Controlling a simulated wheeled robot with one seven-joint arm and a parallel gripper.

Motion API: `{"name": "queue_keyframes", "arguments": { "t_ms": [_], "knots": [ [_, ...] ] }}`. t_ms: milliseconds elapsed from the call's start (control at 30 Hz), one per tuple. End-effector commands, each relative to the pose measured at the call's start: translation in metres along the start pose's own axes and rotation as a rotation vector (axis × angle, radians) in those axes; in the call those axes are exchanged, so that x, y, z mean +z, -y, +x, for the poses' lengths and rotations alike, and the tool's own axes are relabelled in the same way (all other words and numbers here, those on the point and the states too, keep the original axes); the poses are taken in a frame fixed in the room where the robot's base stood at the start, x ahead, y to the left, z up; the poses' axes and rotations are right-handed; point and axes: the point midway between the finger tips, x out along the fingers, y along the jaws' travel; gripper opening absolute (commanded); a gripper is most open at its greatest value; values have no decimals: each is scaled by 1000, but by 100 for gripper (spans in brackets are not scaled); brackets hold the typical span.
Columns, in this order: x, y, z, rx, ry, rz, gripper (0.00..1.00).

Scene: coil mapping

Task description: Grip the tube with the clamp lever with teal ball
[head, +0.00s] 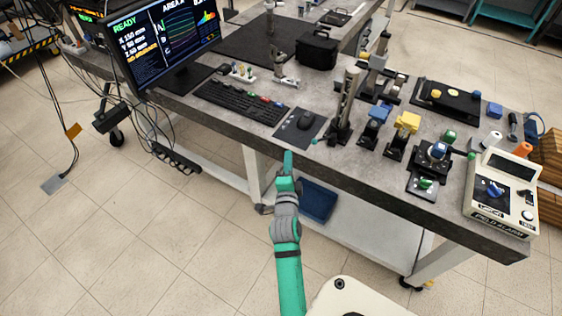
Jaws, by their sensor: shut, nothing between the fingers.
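A pale upright tube (350,90) stands in a dark stand (341,132) near the front edge of the bench. A lever with a small teal ball (314,141) sticks out to the left from the foot of this stand. Whether the lever's jaws touch the tube is too small to tell. My gripper (288,156) is shut and empty. It shows in front of the bench's front edge, left of the teal ball and apart from it.
A mouse (306,120) on a dark pad and a keyboard (240,101) lie left of the stand. Blue and yellow-topped devices (407,122) stand to its right, then a white meter box (503,194). A monitor (162,40) stands at the left. Floor in front is clear.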

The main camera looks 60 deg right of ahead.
Motion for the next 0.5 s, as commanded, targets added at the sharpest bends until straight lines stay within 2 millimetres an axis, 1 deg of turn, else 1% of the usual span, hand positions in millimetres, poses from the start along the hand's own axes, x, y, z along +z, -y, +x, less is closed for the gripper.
{"name": "queue_keyframes", "arguments": {
  "t_ms": [33,300,500],
  "knots": [
    [5,1,-2,1,1,-2,0],
    [24,4,-11,0,7,0,0],
    [27,5,-11,-1,9,-1,0]
  ]
}}
